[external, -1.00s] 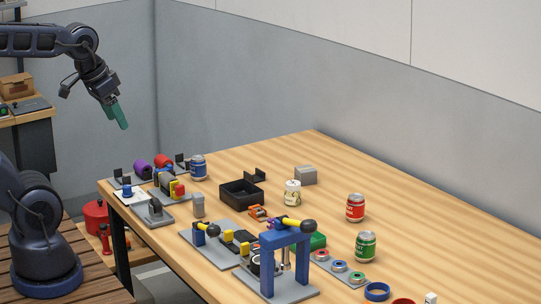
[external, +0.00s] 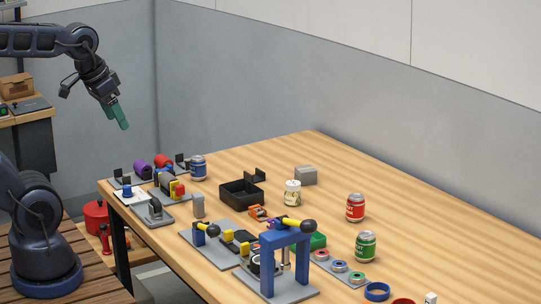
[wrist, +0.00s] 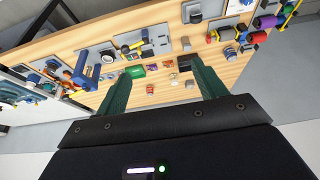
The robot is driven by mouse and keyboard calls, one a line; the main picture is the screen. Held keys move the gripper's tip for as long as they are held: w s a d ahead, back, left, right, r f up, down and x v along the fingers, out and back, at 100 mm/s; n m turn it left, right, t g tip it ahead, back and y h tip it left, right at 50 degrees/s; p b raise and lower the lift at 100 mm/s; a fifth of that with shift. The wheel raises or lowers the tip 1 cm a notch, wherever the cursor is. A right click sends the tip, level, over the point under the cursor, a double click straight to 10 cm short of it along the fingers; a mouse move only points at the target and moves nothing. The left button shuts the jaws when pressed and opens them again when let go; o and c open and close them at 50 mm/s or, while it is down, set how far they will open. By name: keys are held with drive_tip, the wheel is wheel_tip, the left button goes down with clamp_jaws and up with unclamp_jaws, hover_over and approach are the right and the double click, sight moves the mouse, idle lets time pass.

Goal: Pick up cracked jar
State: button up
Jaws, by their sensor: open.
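A cream jar (external: 292,193) with dark markings stands upright on the wooden table, right of the black open tray; it looks like the cracked jar, though the cracks are too small to make out. My gripper (external: 120,121) with green fingers hangs high in the air at the left, beyond the table's left end and well apart from the jar. In the wrist view my gripper (wrist: 161,70) has its two fingers wide apart with nothing between them; the table lies far off behind them. The jar is too small to pick out surely there.
Near the jar are a black tray (external: 241,193), a grey block (external: 305,176), a red can (external: 355,208) and a green can (external: 365,246). A blue press frame (external: 286,262) with a ball-ended lever stands in front. The far right of the table is clear.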

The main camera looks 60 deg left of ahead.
drive_tip(key=n+g, duration=0.5)
drive_tip(key=n, duration=1.1)
hover_over(293, 182)
drive_tip(key=f, duration=2.2)
drive_tip(key=shift+s+d, duration=0.25)
drive_tip(key=shift+d, duration=0.1)
drive_tip(key=shift+w+f, duration=0.25)
drive_tip(key=shift+f, duration=0.3)
drive_tip(key=f, duration=1)
drive_tip(key=shift+s+a+f, duration=0.1)
drive_tip(key=shift+a+f, duration=0.1)
drive_tip(key=shift+f, duration=0.1)
drive_tip(key=c, duration=1.1)
